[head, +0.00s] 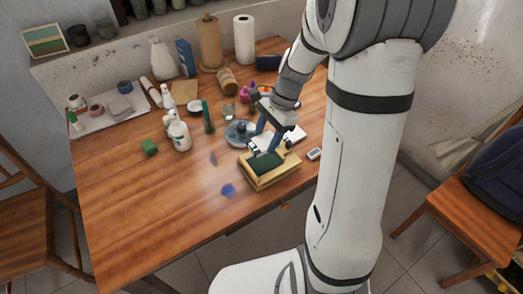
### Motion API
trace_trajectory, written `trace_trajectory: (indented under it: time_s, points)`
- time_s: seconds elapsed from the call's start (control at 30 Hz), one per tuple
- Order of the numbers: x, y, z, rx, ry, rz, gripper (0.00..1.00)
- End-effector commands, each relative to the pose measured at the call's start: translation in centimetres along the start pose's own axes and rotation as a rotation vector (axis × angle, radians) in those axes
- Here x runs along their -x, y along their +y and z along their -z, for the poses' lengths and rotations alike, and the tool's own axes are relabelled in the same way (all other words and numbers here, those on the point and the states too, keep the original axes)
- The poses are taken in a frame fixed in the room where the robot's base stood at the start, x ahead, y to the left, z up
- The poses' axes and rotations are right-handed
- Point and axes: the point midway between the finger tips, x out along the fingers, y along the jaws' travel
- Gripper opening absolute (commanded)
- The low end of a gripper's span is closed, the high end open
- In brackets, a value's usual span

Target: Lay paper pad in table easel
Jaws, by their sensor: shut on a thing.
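The table easel (278,182) is a low, light-wood, box-like frame near the table's front right edge. A dark green flat thing (265,164), which looks like the paper pad, lies within or on the easel's frame. My gripper (264,149) reaches down over the easel from the back, its fingertips at the green thing's far edge. It is shut on it, though the grip itself is small and partly hidden by the fingers. I cannot tell whether the pad rests fully on the easel.
A grey round dish (240,133) stands close behind and left of the easel. A small grey device (314,154) lies to its right. The front left tabletop is clear.

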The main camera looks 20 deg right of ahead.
Motion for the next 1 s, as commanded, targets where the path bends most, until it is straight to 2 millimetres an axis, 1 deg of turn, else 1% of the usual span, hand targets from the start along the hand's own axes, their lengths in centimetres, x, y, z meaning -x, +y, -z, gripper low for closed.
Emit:
trace_trajectory:
  time_s: [0.03, 0.1, 0.37, 0.53, 0.6, 0.8, 0.93, 0.97, 1.0]
  points:
    - [-1.2, 0.1, 0.4, -0.002, -0.003, -0.005, 0.25]
    - [-2.2, 0.0, 0.9, 0.001, -0.002, -0.005, 0.25]
    - [-4.3, -0.1, 1.6, 0.006, -0.001, -0.004, 0.25]
    - [-6.6, 0.0, 2.5, 0.007, -0.002, -0.007, 0.25]
    - [-6.9, -0.1, 2.7, 0.007, 0.0, -0.004, 0.25]
    - [-6.9, -0.1, 2.6, 0.009, 0.001, -0.003, 0.25]
    - [-7.3, -0.1, 2.8, 0.009, 0.0, -0.004, 0.25]
    - [-7.2, -0.1, 2.7, 0.009, 0.001, -0.004, 0.54]
    - [-7.1, -0.1, 2.7, 0.009, 0.001, -0.004, 0.58]
